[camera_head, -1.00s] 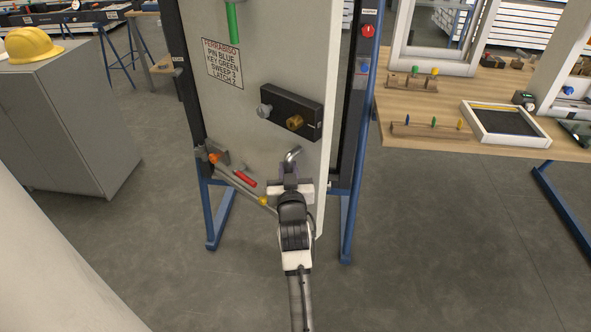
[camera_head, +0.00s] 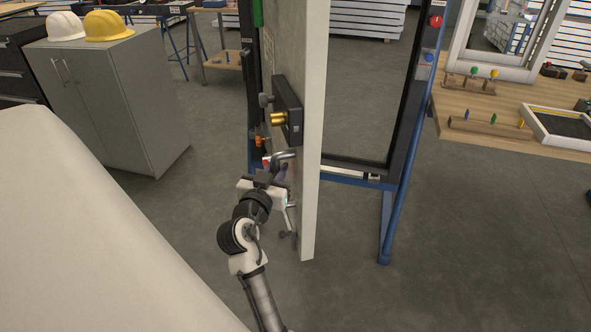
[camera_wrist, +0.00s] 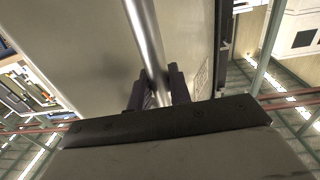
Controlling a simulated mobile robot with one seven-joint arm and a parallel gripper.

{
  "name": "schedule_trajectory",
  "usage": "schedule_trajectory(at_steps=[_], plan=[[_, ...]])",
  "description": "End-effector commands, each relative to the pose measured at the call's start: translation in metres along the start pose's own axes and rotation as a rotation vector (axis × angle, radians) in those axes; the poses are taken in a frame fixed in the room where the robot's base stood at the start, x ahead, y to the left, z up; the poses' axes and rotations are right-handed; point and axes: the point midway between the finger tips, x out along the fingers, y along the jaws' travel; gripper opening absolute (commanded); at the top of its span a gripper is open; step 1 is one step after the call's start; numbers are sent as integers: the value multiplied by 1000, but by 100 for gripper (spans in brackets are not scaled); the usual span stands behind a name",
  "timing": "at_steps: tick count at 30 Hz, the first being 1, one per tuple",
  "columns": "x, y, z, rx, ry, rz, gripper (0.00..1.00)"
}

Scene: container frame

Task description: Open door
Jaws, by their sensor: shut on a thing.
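The door (camera_head: 313,130) is a pale panel that stands swung out from its dark frame (camera_head: 405,110), seen nearly edge-on in the head view, with a wide gap to its right. A black lock block (camera_head: 289,110) with a brass cylinder (camera_head: 279,118) is on its face. Below it is a metal lever handle (camera_head: 284,155). My gripper (camera_head: 272,172) is at this handle. In the wrist view, my gripper's dark fingers (camera_wrist: 158,92) are shut around the shiny handle bar (camera_wrist: 147,38). The door's face (camera_wrist: 75,50) fills much of that view.
A grey cabinet (camera_head: 120,100) with a white helmet (camera_head: 65,26) and a yellow helmet (camera_head: 108,25) stands at the left. A wooden workbench (camera_head: 480,130) stands at the right. The blue stand's leg (camera_head: 388,225) is right of the door. The floor between is clear.

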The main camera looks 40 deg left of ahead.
Motion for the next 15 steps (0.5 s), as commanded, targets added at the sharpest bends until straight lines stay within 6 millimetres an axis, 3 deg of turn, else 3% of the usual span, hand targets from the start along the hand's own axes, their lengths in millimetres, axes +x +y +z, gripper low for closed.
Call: schedule_trajectory(at_steps=[3,15], plan=[[-10,-26,2,1,8,50,0],[-34,-88,0,0,5,214,0]])
